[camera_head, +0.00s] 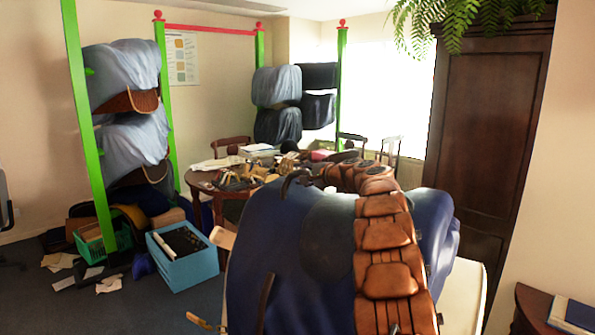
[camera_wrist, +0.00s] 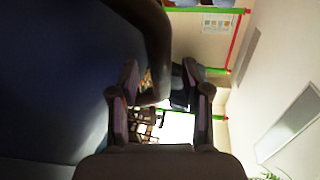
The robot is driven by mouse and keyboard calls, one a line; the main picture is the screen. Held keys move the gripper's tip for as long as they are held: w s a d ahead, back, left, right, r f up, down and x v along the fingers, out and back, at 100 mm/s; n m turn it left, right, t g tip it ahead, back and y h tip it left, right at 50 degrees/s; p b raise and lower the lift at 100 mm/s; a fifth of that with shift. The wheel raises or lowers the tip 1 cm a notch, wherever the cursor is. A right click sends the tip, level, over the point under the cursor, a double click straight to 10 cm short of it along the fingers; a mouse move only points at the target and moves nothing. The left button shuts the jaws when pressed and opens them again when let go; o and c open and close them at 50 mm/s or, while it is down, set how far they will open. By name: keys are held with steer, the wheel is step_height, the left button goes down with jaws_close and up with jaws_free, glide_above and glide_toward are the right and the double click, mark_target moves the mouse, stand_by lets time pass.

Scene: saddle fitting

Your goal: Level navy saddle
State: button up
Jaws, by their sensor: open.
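The navy saddle (camera_head: 285,260) fills the front middle of the head view, over a pale stand (camera_head: 463,295). Its near side and middle are partly covered by my brown segmented arm. I cannot tell for sure whether it sits level. A dark curved piece (camera_head: 292,182) rises at its far edge. My gripper (camera_head: 312,180) is beside that piece, small in the head view. In the wrist view my gripper (camera_wrist: 160,98) is open, and a dark brown curved band (camera_wrist: 150,50) reaches between or just beyond the fingers; contact is unclear. The navy surface (camera_wrist: 55,80) lies along the left.
A round table (camera_head: 200,182) with clutter stands beyond. A green rack (camera_head: 88,140) with draped saddles stands at the left. A blue crate (camera_head: 185,268) and green basket (camera_head: 95,245) are on the floor. A dark wardrobe (camera_head: 485,130) and a desk (camera_head: 535,310) are on the right.

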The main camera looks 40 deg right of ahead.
steer(key=shift+w+f, duration=0.1)
steer(key=shift+w, duration=0.6)
steer(key=shift+a, duration=0.1)
steer(key=shift+c, duration=0.2)
jaws_close()
